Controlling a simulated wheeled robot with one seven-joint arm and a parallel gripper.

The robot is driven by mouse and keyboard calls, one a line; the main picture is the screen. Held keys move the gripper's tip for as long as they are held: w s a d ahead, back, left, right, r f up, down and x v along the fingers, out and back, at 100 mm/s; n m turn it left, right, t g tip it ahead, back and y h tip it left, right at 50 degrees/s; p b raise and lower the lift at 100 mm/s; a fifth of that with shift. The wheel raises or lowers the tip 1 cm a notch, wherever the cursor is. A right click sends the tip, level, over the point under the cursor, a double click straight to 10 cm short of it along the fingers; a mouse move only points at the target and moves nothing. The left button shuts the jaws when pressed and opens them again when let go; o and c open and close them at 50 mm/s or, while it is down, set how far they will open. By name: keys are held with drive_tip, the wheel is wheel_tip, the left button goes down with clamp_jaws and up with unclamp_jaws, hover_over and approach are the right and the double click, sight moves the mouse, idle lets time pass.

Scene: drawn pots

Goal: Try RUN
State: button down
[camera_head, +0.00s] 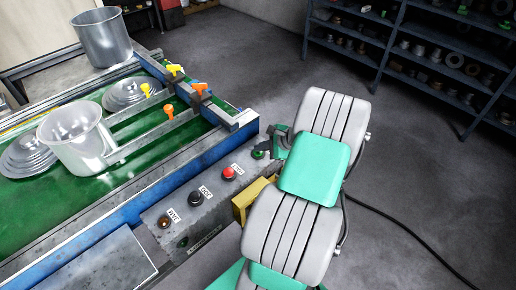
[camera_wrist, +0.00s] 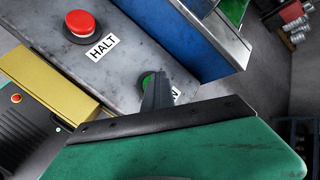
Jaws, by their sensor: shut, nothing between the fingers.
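The control panel (camera_head: 205,208) on the near side of the conveyor carries a row of round buttons. The green button (camera_head: 258,154) is at its far right end and also shows in the wrist view (camera_wrist: 146,80), mostly hidden behind my fingers. Its label (camera_wrist: 176,93) is half covered; only a last letter N reads. My gripper (camera_head: 270,146) is shut and empty; in the wrist view its dark tips (camera_wrist: 157,77) overlap the green button. I cannot tell whether they touch it. The red button (camera_head: 228,173), labelled HALT, is beside it and also shows in the wrist view (camera_wrist: 81,23).
A black button (camera_head: 196,198) and an amber button (camera_head: 165,221) lie further left. A yellow box (camera_head: 247,198) sits at the panel's near edge. Shelves (camera_head: 400,55) stand behind open floor.

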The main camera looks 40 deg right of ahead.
sight(261, 153)
drive_tip(key=shift+s+a+f, duration=0.15)
drive_tip(key=shift+a+f, duration=0.05)
drive_tip(key=shift+f, duration=0.1)
wheel_tip(261, 153, up, 7)
drive_tip(key=p, duration=0.5)
drive_tip(key=shift+d+f, duration=0.15)
drive_tip(key=shift+f, duration=0.05)
